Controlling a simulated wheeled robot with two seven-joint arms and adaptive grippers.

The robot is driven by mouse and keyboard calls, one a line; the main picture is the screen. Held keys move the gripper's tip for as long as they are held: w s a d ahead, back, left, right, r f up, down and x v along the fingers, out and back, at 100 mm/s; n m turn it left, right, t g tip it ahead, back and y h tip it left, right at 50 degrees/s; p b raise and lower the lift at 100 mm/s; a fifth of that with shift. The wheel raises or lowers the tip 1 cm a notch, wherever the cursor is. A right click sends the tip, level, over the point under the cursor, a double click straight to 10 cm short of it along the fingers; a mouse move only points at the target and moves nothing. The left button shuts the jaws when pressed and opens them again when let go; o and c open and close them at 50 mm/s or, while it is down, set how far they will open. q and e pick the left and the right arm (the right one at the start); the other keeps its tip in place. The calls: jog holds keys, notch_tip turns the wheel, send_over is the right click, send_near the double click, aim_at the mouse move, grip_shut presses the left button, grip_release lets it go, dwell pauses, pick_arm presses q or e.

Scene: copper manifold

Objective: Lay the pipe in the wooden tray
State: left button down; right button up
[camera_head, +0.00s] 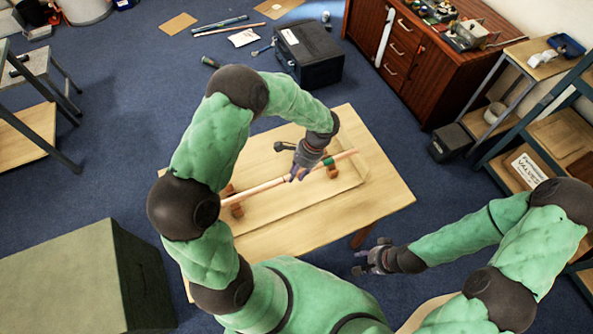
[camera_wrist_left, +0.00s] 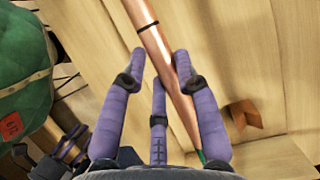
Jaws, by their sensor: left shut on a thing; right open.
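The copper pipe (camera_head: 262,187) runs slantwise above the wooden table, with a green band near its right end. My left gripper (camera_head: 298,174) is shut on the pipe right of its middle. In the left wrist view the fingers (camera_wrist_left: 160,72) close around the pipe (camera_wrist_left: 157,45), which shows a black band and a green part. The wooden tray (camera_head: 300,208) lies below the pipe on the table. Whether the pipe touches the brown wooden blocks (camera_head: 237,209) under it, I cannot tell. My right gripper (camera_head: 367,262) is open and empty, off the table's right front side.
The table (camera_head: 378,195) has bare wood on its right. Another brown block shows in the left wrist view (camera_wrist_left: 244,114). A black case (camera_head: 308,55) stands on the floor behind the table. A cabinet (camera_head: 425,75) and shelves (camera_head: 560,135) stand at right, a large green box (camera_head: 85,275) at lower left.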

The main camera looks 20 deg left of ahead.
pick_arm(q)
jog(key=shift+f+b, duration=1.85)
jog(key=shift+f, duration=1.05)
jog(key=c, duration=0.9)
grip_release()
jog(key=shift+o, duration=0.2)
jog(key=o, duration=0.3)
jog(key=shift+r, duration=0.15)
